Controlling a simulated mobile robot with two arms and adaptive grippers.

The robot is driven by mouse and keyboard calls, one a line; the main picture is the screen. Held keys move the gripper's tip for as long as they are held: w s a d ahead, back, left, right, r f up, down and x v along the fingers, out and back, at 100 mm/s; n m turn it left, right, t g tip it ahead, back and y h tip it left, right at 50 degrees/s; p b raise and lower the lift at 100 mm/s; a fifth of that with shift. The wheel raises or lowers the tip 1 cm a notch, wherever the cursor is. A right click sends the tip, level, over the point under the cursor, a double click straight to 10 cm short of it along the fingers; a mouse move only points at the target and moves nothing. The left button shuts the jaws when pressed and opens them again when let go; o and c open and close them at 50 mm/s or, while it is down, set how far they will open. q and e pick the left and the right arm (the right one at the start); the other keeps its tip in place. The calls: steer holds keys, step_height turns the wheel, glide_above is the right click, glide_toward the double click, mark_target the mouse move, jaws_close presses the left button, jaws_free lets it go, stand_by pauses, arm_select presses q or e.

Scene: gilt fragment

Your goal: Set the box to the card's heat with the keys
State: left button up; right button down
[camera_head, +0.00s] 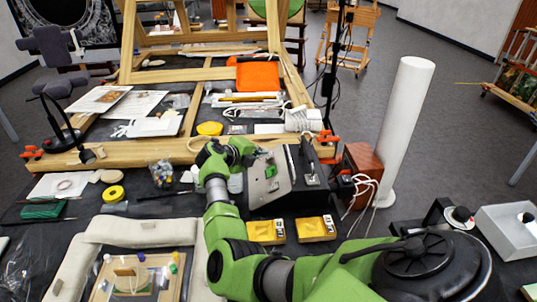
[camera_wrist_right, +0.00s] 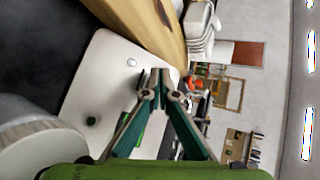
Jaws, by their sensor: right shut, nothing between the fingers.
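The box (camera_head: 296,158) is black with a slanted pale metal panel (camera_head: 262,188) facing the front. A small green patch shows on that panel. My right gripper (camera_head: 250,157) reaches over from the left at the panel's upper left edge. In the right wrist view the gripper (camera_wrist_right: 160,77) is shut and empty, with its tips over the pale panel (camera_wrist_right: 92,82). A round silver button (camera_wrist_right: 131,62) and a dark green one (camera_wrist_right: 91,121) show on the panel. I cannot tell whether the tips touch it. The display reading and the card cannot be made out. My left gripper is out of view.
Two yellow boxes (camera_head: 267,231) (camera_head: 316,228) lie in front of the box. A wooden easel frame (camera_head: 150,152) lies behind it. A brown wooden block (camera_head: 362,170) with white cords and a tall white cylinder (camera_head: 404,120) stand to the right.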

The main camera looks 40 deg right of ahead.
steer(key=shift+s+d+f, duration=0.3)
steer(key=shift+s+f, duration=0.15)
steer(key=shift+f, duration=0.3)
stand_by(1.0)
steer(key=shift+w+a+r, duration=0.35)
steer(key=shift+w+r, duration=0.15)
steer(key=shift+r, duration=0.3)
steer(key=shift+w+a+r+p, duration=0.3)
steer(key=shift+a+r, duration=0.05)
steer(key=shift+r, duration=0.35)
steer(key=shift+w+a+r+p, duration=0.3)
steer(key=shift+a+r+p, duration=0.05)
steer(key=shift+r, duration=0.35)
steer(key=shift+w+a+r+p, duration=0.3)
steer(key=shift+a+r, duration=0.05)
steer(key=shift+r, duration=0.35)
